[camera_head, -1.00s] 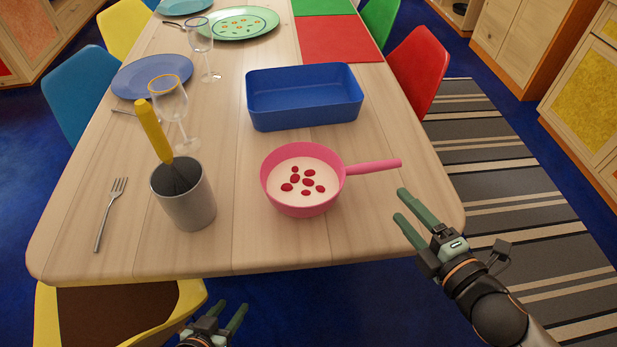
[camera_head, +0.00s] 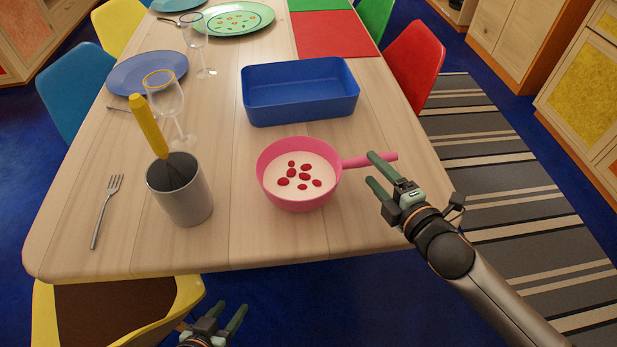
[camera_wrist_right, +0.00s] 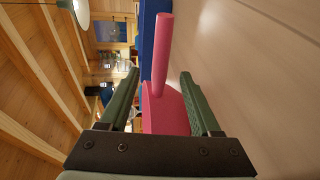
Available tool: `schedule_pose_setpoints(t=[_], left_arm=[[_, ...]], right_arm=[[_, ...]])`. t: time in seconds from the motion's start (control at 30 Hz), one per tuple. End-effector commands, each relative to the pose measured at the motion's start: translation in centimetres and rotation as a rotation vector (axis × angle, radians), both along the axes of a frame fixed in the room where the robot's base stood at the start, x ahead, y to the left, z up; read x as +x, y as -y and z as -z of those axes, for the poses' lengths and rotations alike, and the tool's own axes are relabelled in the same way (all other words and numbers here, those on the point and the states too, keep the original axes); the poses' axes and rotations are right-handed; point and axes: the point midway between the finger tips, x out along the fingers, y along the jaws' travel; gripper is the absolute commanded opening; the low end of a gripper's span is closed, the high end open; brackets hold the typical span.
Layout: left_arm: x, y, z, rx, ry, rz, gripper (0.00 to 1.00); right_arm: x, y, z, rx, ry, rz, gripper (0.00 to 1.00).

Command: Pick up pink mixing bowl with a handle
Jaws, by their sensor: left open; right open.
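The pink mixing bowl (camera_head: 300,201) stands upright on the wooden table, with white contents and several red pieces in it. Its pink handle (camera_head: 359,161) points right in the head view. My right gripper (camera_head: 372,170) is open, its fingertips close to the handle. In the right wrist view the handle (camera_wrist_right: 162,50) and part of the bowl (camera_wrist_right: 165,112) show between the two open fingers (camera_wrist_right: 160,85); I cannot tell whether a finger touches. My left gripper (camera_head: 229,317) is open and empty, low in front of the table edge.
A blue tray (camera_head: 300,112) stands behind the bowl. A grey cup (camera_head: 184,205) with a yellow-handled whisk (camera_head: 149,126) and a fork (camera_head: 104,213) are on the left. Glasses and plates stand further back. The table in front of the bowl (camera_head: 275,245) is clear.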

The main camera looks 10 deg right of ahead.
Motion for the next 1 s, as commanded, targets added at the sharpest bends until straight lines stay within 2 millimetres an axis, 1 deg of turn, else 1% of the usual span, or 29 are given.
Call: schedule_pose_setpoints(t=[0.03, 0.2, 0.47, 0.5, 1.0], left_arm=[[0.1, 0.0, 0.0, 0.001, 0.003, 0.0, 0.5], [0.2, 0.0, 0.0, 0.0, 0.007, 0.0, 0.5], [0.3, -0.1, -0.1, 0.001, 0.009, -0.002, 0.5], [0.3, -0.1, -0.1, 0.001, 0.009, -0.002, 0.5], [0.3, -0.2, -0.1, 0.002, 0.008, -0.002, 0.5]], right_arm=[[0.8, -0.1, 0.1, 0.001, 0.003, 0.001, 0.64], [2.1, -0.6, 0.4, 0.0, 0.001, 0.0, 0.64], [2.3, -0.6, 0.5, 0.0, -0.001, 0.0, 0.64], [2.3, -0.6, 0.5, 0.0, -0.001, 0.0, 0.63], [2.3, -0.6, 0.5, -0.001, -0.001, 0.0, 0.07]])
